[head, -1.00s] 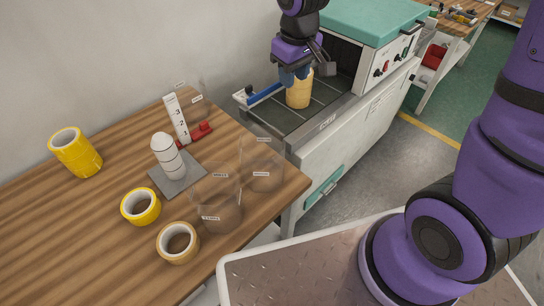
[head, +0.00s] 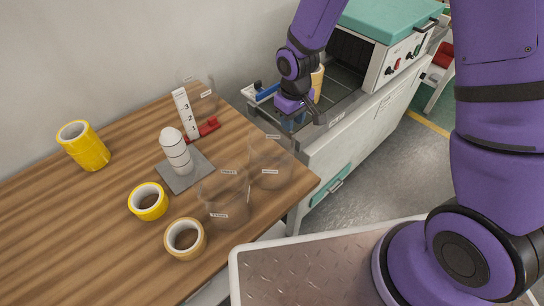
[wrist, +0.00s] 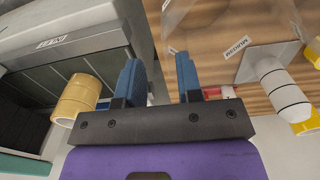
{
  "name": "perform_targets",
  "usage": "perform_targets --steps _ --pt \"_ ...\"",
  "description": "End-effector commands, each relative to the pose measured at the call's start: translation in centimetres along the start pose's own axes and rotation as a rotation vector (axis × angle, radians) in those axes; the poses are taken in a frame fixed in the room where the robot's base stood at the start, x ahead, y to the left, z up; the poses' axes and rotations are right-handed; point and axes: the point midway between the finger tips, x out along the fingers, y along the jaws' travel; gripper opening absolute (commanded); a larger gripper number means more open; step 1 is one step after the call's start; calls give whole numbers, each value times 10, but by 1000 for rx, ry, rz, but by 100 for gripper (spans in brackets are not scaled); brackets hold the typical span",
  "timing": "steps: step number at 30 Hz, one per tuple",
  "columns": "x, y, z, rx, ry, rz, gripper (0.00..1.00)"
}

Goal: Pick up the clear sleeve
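Clear sleeves with small labels stand on the wooden table: one clear sleeve (head: 270,165) near its right edge and a front clear sleeve (head: 225,200) left of it. Another see-through sleeve (head: 200,92) stands behind the numbered post. In the wrist view a large clear sleeve (wrist: 228,22) shows at the top, just beyond the fingers. My gripper (head: 300,120) is above the gap between table and machine; its blue fingers (wrist: 159,75) are apart, with nothing between them. A tan tape roll (wrist: 77,99) stands on the machine bed, beside the fingers and apart from them.
A white ringed post (head: 175,152) stands on a grey plate (head: 187,176). Yellow rolls (head: 84,145) (head: 148,202) and a tan roll (head: 185,239) are on the table. A numbered post (head: 184,113) with a red base is behind. The teal-lidded machine (head: 385,45) stands right.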

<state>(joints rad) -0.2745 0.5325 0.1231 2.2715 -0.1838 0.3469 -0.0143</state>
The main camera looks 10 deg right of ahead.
Motion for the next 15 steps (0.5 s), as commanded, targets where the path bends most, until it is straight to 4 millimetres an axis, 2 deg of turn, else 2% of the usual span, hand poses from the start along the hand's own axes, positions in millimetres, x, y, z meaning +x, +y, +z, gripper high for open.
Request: perform_targets --steps 5,12,15 --pt "12 -2 0 -1 -2 0 33" --pt "43 -6 -1 0 -3 0 33" --pt "51 -6 -1 0 0 0 33"
